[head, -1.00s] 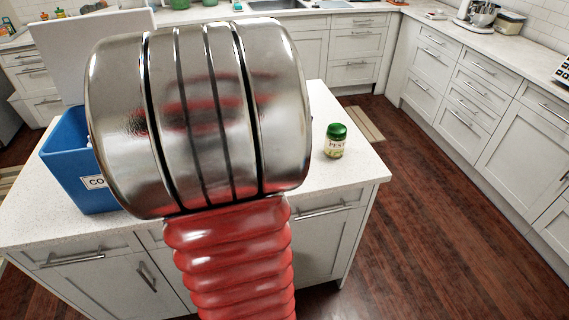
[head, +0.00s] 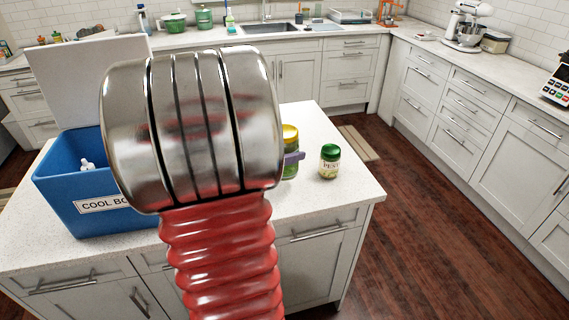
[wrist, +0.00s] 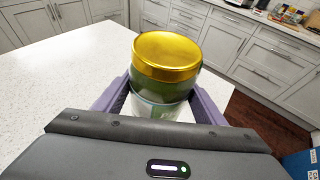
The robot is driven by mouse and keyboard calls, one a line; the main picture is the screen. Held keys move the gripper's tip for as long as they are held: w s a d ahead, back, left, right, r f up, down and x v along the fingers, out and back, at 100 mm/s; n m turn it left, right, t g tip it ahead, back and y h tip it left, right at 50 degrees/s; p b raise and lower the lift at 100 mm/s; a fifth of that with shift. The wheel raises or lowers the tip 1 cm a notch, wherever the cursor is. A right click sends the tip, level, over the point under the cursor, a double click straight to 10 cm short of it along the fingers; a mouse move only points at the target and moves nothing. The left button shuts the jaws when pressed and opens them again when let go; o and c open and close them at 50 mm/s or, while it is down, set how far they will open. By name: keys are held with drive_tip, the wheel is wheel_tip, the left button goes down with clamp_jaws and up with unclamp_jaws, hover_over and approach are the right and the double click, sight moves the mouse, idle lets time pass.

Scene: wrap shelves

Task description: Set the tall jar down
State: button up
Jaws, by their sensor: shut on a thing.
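The tall jar (head: 291,134) has a gold lid and green contents. It shows upright at the right edge of my arm in the head view, partly hidden by the arm. In the wrist view the jar (wrist: 167,55) stands between the purple fingers of my gripper (wrist: 160,102), which are shut on its sides. One purple fingertip shows beside the jar in the head view. The jar is over the white island top (head: 345,195); its base is hidden, so I cannot tell whether it touches.
A green-lidded pesto jar (head: 330,161) stands just right of the held jar. An open blue cool box (head: 85,190) sits on the island's left. The island's right edge is close beyond the pesto jar. Bare white top shows left of the held jar in the wrist view (wrist: 60,90).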

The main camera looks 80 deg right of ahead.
drive_tip(key=shift+f, duration=2.25)
drive_tip(key=shift+f, duration=0.15)
drive_tip(key=o, duration=1.7)
drive_tip(key=shift+f, duration=0.1)
drive_tip(key=shift+c, duration=0.2)
drive_tip(key=shift+v, duration=0.9)
drive_tip(key=v, duration=1.2)
drive_tip(key=shift+a+f, duration=0.15)
drive_tip(key=shift+f, duration=0.15)
